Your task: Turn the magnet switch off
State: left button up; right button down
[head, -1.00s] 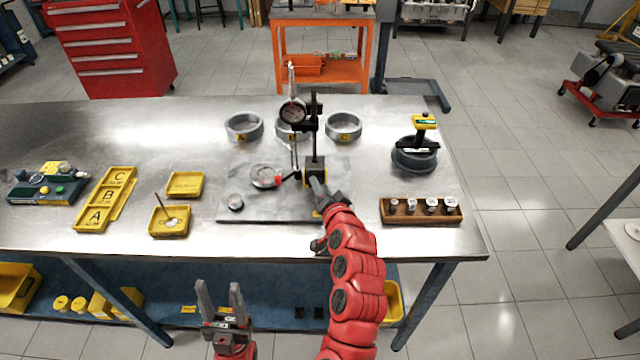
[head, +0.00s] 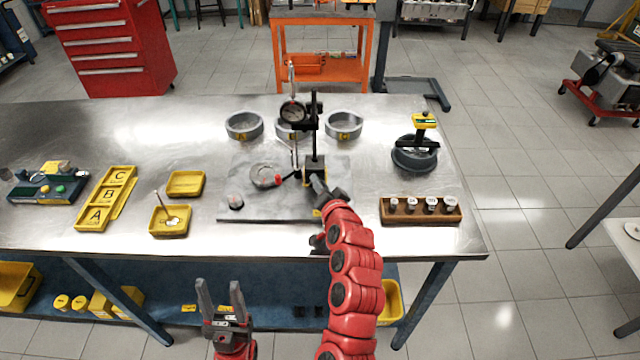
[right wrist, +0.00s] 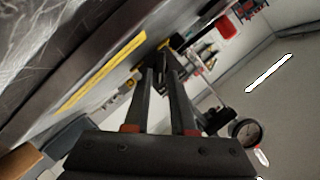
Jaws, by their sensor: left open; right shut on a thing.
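The magnetic base (head: 315,163) is a dark block with yellow marks, standing on a grey plate (head: 255,212) on the steel bench. It carries a black upright post and a dial gauge (head: 292,111), which also shows in the right wrist view (right wrist: 245,132). My right gripper (head: 319,183) reaches the near side of the base and is shut on a small part there, seemingly the magnet switch. In the right wrist view its fingertips (right wrist: 159,70) close together and largely hide that part. My left gripper (head: 221,286) is open and empty in front of the bench.
A round part (head: 265,176) with a red tip beside it lies left of the base. Several grey rings (head: 244,126) stand behind. A wooden block of weights (head: 421,211) and a dark ring with a tool (head: 414,157) are at right, yellow trays (head: 185,184) at left.

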jog(key=n+p, duration=0.1)
jog(key=n+h+p, duration=0.1)
jog(key=p, duration=0.1)
jog(key=shift+a+r, duration=0.3)
jog(key=shift+r, duration=0.05)
jog(key=shift+a+n+g+h+p, duration=0.1)
jog(key=shift+n+g+h+p, duration=0.25)
jog(key=shift+n, duration=0.25)
jog(key=shift+a+n+h, duration=0.1)
jog(key=shift+n+h, duration=0.25)
jog(key=shift+n, duration=0.05)
jog(key=shift+a+f+n+h+b, duration=0.1)
jog(key=shift+a+n+h+b, duration=0.15)
jog(key=shift+n+h+b, duration=0.55)
jog(key=n+b, duration=0.1)
jog(key=n+h+b, duration=0.1)
jog(key=n+b, duration=0.1)
jog(key=shift+a+f+h, duration=0.1)
jog(key=shift+a+h, duration=0.2)
jog(key=shift+a, duration=0.05)
jog(key=shift+a+f+n+h+b, duration=0.1)
jog(key=shift+a+n+h+b, duration=0.1)
jog(key=shift+n+h+b, duration=0.8)
jog(key=shift+a+f+n, duration=0.1)
jog(key=shift+n, duration=0.8)
jog(key=shift+t+h+b, duration=0.3)
jog(key=shift+t+h, duration=0.1)
jog(key=shift+t, duration=0.05)
